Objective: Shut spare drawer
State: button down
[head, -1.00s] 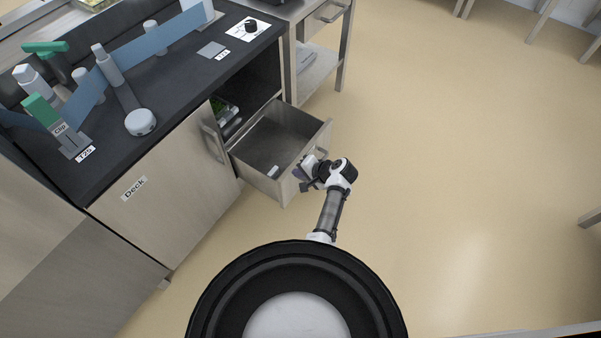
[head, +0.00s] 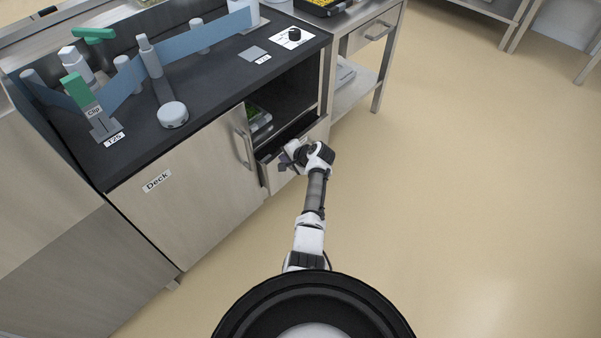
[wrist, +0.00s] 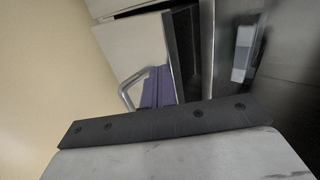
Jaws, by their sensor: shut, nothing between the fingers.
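My gripper (head: 287,160) is shut and empty, close against the drawer's front. In the wrist view, its purple fingers (wrist: 158,88) show beside a metal bar handle (wrist: 127,93). The drawer's inside also shows at the right of the wrist view, with a small pale item (wrist: 243,55) in it. Whether the fingers touch the front cannot be told; my arm's end hides part of it.
A cabinet door (head: 200,175) with a bar handle is left of the drawer. The black worktop (head: 215,85) above carries a blue strip, clips and a round knob. A steel table (head: 365,60) stands at the right. The floor at right is clear.

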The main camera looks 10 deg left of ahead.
jog(key=w+a+b, duration=0.1)
jog(key=a, duration=0.1)
jog(key=w+a, duration=0.1)
jog(key=shift+w+a+b, duration=0.3)
jog(key=shift+a+b, duration=0.05)
jog(key=shift+w+a+r, duration=0.2)
jog(key=shift+r, duration=0.05)
